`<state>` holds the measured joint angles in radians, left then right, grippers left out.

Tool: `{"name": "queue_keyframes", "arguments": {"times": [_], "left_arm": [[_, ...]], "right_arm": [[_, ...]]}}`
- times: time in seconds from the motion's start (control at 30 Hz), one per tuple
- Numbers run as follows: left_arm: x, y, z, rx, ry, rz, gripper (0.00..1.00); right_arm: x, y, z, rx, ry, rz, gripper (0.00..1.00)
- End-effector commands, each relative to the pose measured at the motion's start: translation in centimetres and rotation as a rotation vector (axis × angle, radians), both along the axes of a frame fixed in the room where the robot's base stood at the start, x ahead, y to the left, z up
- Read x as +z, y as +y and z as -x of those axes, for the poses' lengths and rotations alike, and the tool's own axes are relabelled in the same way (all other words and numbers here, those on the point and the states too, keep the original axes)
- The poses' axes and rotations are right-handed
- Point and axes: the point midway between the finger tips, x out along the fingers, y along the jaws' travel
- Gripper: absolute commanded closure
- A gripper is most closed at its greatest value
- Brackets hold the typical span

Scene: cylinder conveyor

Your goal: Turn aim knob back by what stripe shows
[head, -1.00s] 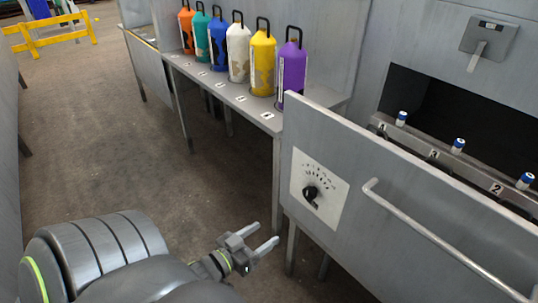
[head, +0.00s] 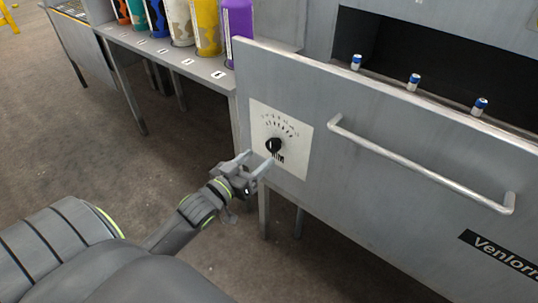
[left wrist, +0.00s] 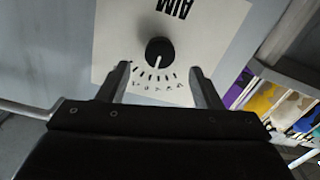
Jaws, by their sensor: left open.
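The black aim knob (head: 273,145) sits on a white dial plate (head: 299,160) with tick marks on the grey front panel. In the left wrist view the knob (left wrist: 159,51) shows a light pointer line, with the word AIM beside it. My left gripper (head: 257,161) is open just in front of the plate, by the knob's lower left in the head view. In the left wrist view its two fingers (left wrist: 160,76) lie either side of the knob, apart from it. The stripe is not clear enough to read. My right gripper is not in view.
A metal bar handle (head: 420,165) sticks out from the panel right of the dial. Several coloured cylinders, including a yellow one (head: 206,28) and a purple one (head: 238,20), stand on a shelf at upper left. Small blue-capped parts (head: 414,82) stand behind the panel.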

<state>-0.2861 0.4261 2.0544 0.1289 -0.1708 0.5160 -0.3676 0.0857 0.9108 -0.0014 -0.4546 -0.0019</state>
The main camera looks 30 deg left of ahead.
Motion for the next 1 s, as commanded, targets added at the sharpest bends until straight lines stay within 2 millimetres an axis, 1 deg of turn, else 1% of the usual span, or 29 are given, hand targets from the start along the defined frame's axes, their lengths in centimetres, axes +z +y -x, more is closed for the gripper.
{"name": "queue_keyframes", "arguments": {"times": [0.03,0.1,0.2,0.33,0.5,0.77,0.87,1.0], "left_arm": [[-0.1,-0.1,-1.0,0.000,-0.004,0.001,0.41],[-0.1,-0.2,-2.2,0.000,-0.004,0.001,0.41],[0.0,-0.3,-3.7,-0.001,-0.002,0.001,0.41],[0.0,-0.4,-5.0,0.000,-0.001,0.000,0.41],[0.0,-0.5,-5.9,0.000,0.000,0.001,0.41],[0.0,-0.5,-5.9,0.001,0.001,0.000,0.41],[0.0,-0.5,-5.9,0.001,0.001,0.000,0.51],[0.0,-0.5,-5.9,0.000,0.000,0.000,0.70]], "right_arm": [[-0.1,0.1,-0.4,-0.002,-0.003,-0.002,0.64],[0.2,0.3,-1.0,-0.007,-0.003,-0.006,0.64],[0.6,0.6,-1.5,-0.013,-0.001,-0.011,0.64],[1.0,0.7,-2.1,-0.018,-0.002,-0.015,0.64],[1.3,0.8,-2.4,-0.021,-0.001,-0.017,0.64],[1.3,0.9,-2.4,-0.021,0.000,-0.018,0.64],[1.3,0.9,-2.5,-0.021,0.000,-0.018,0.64],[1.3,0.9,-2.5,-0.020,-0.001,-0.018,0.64]]}}
